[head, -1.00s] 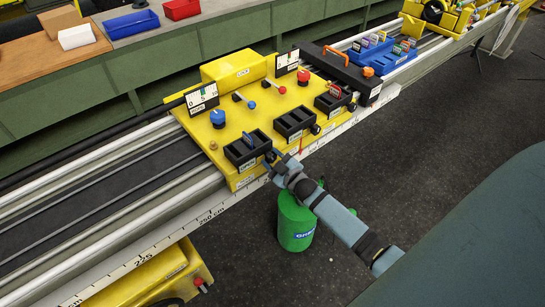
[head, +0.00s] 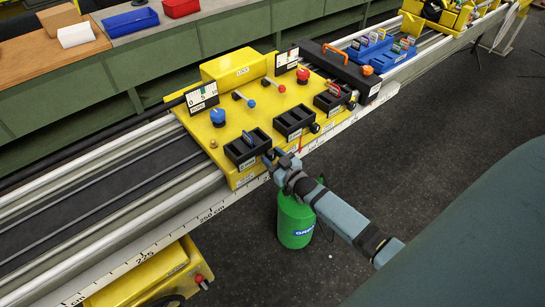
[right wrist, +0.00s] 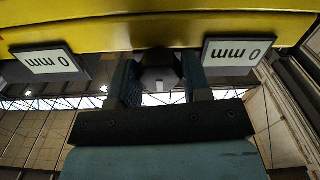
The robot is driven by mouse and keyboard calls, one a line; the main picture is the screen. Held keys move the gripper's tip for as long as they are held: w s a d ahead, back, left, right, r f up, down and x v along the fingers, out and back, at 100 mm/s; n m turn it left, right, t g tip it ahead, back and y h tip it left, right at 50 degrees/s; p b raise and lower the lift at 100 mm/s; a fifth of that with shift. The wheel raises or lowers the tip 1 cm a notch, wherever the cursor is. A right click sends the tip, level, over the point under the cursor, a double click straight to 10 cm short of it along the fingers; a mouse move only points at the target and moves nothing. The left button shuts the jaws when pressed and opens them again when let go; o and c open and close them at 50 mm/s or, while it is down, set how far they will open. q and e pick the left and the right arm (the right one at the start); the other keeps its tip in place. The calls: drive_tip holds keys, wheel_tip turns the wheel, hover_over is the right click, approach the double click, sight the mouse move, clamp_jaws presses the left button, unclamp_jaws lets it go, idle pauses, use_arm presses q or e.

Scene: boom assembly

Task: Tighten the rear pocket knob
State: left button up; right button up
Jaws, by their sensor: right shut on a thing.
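The yellow carriage (head: 222,150) carries a row of three black pockets along its front side. The pocket nearest my right gripper is the left one (head: 240,153), with a blue piece standing in it. My right gripper (head: 271,160) is at the front corner of this pocket. In the right wrist view its two fingers (right wrist: 153,82) are closed around a dark knob (right wrist: 160,70) under the yellow edge. The knob is mostly hidden by the fingers in the head view. My left gripper is not in view.
The other two pockets, the middle (head: 294,121) and right one (head: 333,100), have black knobs at their front. Blue (head: 218,115) and red (head: 303,74) knobs stand on the carriage. A green cylinder (head: 295,222) stands below the rail. Upside-down "0 mm" labels (right wrist: 45,62) flank the fingers.

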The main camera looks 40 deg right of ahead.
drive_tip(key=o, duration=0.9)
drive_tip(key=shift+s, duration=0.1)
drive_tip(key=shift+s+d+b, duration=0.2)
drive_tip(key=shift+s+b, duration=0.2)
drive_tip(key=shift+s, duration=1.85)
drive_tip(key=shift+s+d+b, duration=0.2)
drive_tip(key=shift+s+b, duration=0.2)
drive_tip(key=shift+s, duration=1.9)
drive_tip(key=shift+s+d+b, duration=0.2)
drive_tip(key=shift+s+b, duration=0.2)
drive_tip(key=shift+s, duration=1.85)
drive_tip(key=s+a+f+g, duration=0.1)
drive_tip(key=s+a+g, duration=0.1)
drive_tip(key=s+a, duration=0.2)
drive_tip(key=s+a+f+g+y, duration=0.1)
drive_tip(key=s+a, duration=0.3)
drive_tip(key=a, duration=0.4)
drive_tip(key=s+a+f+g+y, duration=0.1)
drive_tip(key=s+a+f+g, duration=0.2)
drive_tip(key=s+a+g, duration=0.1)
drive_tip(key=shift+s+a+f, duration=0.1)
drive_tip(key=shift+s+a, duration=0.1)
drive_tip(key=shift+a, duration=0.25)
drive_tip(key=shift+s+a+f, duration=0.1)
drive_tip(key=shift+s+a, duration=0.1)
drive_tip(key=shift+a, duration=0.25)
